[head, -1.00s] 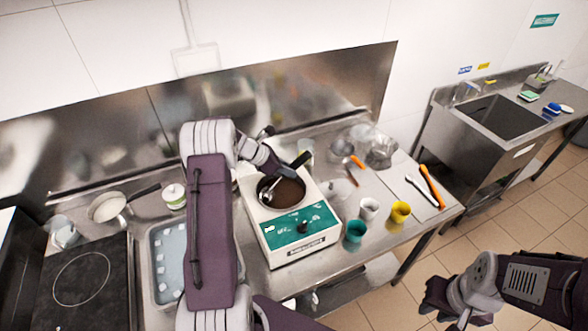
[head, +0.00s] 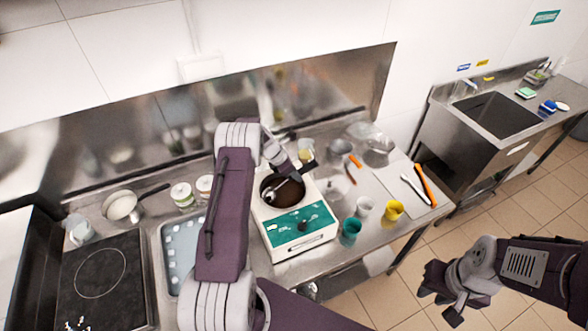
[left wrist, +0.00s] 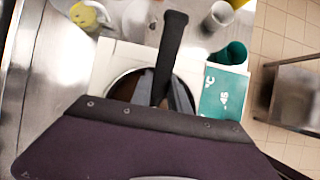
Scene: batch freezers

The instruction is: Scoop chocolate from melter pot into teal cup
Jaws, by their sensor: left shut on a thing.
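The melter (head: 318,240) is a white box with a teal front panel and a round pot (head: 268,204) of dark brown chocolate on top. My left gripper (head: 297,166) is above the pot's back right rim, shut on a ladle. The metal end of the ladle (head: 284,188) is inside the pot; how deep it sits is unclear. Its black handle (left wrist: 171,45) shows in the left wrist view. The teal cup (head: 350,229) stands upright right of the melter, also in the left wrist view (left wrist: 232,54). My right gripper (head: 443,297) hangs over the floor, away from the counter; its jaw gap is unclear.
A white cup (head: 364,207) and a yellow cup (head: 392,210) stand close to the teal cup. A cutting board with an orange-handled tool (head: 426,186) lies further right. A tray (head: 172,238), cooktop (head: 100,285) and saucepan (head: 121,206) are left. The sink stands apart at right.

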